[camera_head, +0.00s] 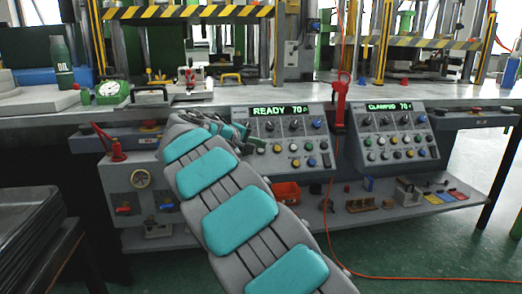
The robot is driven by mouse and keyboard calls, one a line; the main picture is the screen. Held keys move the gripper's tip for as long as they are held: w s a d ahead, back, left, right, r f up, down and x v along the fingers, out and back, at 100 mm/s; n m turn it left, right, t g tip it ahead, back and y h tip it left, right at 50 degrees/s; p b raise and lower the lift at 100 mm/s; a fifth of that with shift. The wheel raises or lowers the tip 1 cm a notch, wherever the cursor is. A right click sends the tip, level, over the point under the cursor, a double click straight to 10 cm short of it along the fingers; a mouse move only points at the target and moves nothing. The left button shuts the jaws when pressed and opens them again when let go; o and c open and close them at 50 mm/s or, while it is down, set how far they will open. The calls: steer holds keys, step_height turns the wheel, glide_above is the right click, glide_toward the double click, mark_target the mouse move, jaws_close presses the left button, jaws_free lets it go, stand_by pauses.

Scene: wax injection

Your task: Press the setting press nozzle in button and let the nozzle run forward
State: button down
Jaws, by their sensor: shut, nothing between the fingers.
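The left control panel (289,138) has a green display (282,111) that reads READY 70. Below it are black knobs and rows of coloured buttons, including yellow, white and blue ones. The right control panel (391,136) has a display (388,106) that reads CLAMPED 70, with similar knobs and buttons. I cannot read the button labels, so I cannot tell which is the nozzle in button. My gripper (241,131) is shut and empty at the left edge of the left panel. My arm partly hides that edge. I cannot tell whether the fingertips touch the panel. The nozzle is not clearly visible.
Yellow-black striped presses (188,12) stand on the grey bench (225,97). A red handheld device (340,97) hangs between the panels on an orange cable. A lower shelf (345,217) holds a red bin (286,192) and small parts. Dark trays (28,225) stand at the left.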

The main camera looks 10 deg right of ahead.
steer(key=shift+s+r, duration=1.25)
steer(key=shift+s, duration=0.25)
steer(key=s+d+f+m+g+y+p, duration=0.1)
steer(key=s+d+f+g, duration=0.2)
steer(key=s, duration=0.5)
steer(key=s+d+f+m+g+y, duration=0.1)
steer(key=s+d+f+m, duration=0.1)
steer(key=s+d, duration=0.45)
steer(key=s+d+f+m+g+y+p, duration=0.1)
steer(key=s+d+f+g, duration=0.15)
steer(key=s, duration=0.75)
steer(key=s+a+f+g+y, duration=0.1)
steer(key=s+a+f+y, duration=0.1)
steer(key=s, duration=0.7)
steer(key=s+a+f+m+g+y+p, duration=0.1)
steer(key=s+a+f+y, duration=0.2)
steer(key=s, duration=0.7)
steer(key=s+a+f+g+y, duration=0.1)
steer(key=s+a+f+y, duration=0.1)
steer(key=s+a+f, duration=0.3)
steer(key=s+f, duration=0.2)
steer(key=s, duration=0.2)
steer(key=shift+s+a+m+g, duration=0.3)
steer(key=shift+s+a+g, duration=0.05)
steer(key=shift+s, duration=0.05)
